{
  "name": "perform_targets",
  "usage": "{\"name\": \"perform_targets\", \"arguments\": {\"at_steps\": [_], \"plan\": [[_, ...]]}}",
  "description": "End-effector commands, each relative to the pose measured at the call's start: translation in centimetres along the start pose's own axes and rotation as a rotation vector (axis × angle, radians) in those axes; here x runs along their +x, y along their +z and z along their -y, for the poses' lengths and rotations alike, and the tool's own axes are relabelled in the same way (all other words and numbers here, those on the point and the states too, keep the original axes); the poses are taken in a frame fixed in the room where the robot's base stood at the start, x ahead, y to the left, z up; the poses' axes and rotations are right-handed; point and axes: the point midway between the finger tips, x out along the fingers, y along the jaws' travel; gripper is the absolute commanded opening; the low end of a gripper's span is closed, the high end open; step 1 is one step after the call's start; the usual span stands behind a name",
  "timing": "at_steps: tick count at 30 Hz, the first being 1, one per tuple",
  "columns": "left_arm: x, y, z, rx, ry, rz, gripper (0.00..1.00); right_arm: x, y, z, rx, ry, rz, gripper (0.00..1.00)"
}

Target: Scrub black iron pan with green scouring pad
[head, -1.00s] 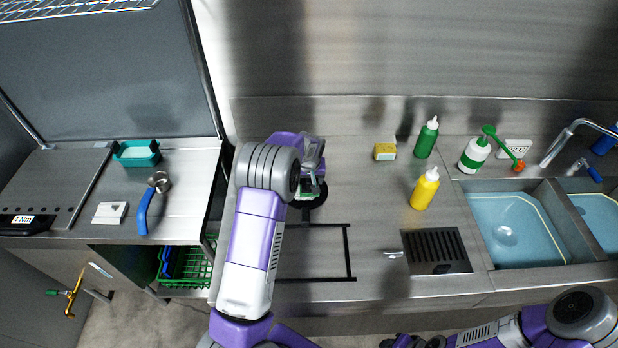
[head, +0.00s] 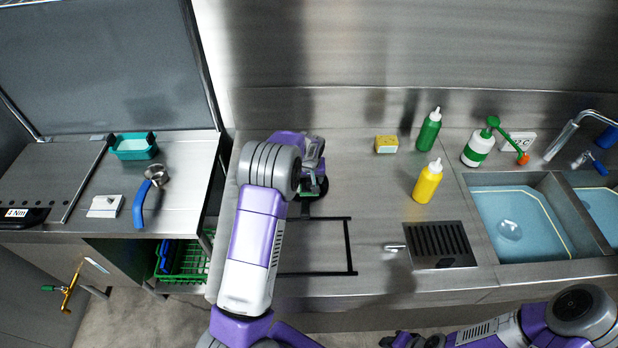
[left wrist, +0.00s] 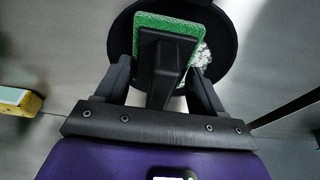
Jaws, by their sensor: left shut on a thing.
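The black iron pan (head: 325,187) lies on the steel counter, partly hidden by my left arm in the head view. It is the dark disc (left wrist: 222,75) in the left wrist view, with a whitish speckled patch (left wrist: 197,54) on it. The green scouring pad (left wrist: 165,18) has a black grip block and is over the pan; a bit of green shows in the head view (head: 318,189). I cannot tell whether it touches the pan. My left gripper (left wrist: 162,72) is shut on the pad's block. My right gripper (head: 408,340) is dark and low at the bottom edge, its jaws unclear.
A yellow sponge (head: 386,145), a green bottle (head: 428,132) and a yellow bottle (head: 427,183) stand right of the pan. A drain grate (head: 440,243) and sinks (head: 510,228) lie further right. A black outline (head: 350,245) marks bare counter in front.

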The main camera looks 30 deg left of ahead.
Motion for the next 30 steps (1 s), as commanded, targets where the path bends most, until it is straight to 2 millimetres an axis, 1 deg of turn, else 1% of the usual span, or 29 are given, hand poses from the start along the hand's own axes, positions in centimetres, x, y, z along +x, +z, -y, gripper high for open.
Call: {"name": "perform_targets", "arguments": {"at_steps": [15,19,20,21,22,30], "plan": [[1.1,0.3,0.0,0.0,0.0,0.0,0.39,0.89,-0.04,-0.34,0.0,0.0,0.0,0.43],[1.09,0.29,0.0,0.0,0.0,0.0,0.39,0.87,-0.04,-0.33,0.0,0.0,0.0,0.43],[1.08,0.29,0.0,0.0,0.0,0.0,0.7,0.86,-0.04,-0.33,0.0,0.0,0.0,0.43],[1.08,0.29,0.0,0.0,0.0,0.0,0.76,0.86,-0.04,-0.33,0.0,0.0,0.0,0.43],[1.08,0.29,0.0,0.0,0.0,0.0,0.79,0.86,-0.04,-0.33,0.0,0.0,0.0,0.43],[1.07,0.3,0.0,0.0,0.0,0.0,0.79,0.86,-0.04,-0.32,0.0,0.0,0.0,0.43]]}}
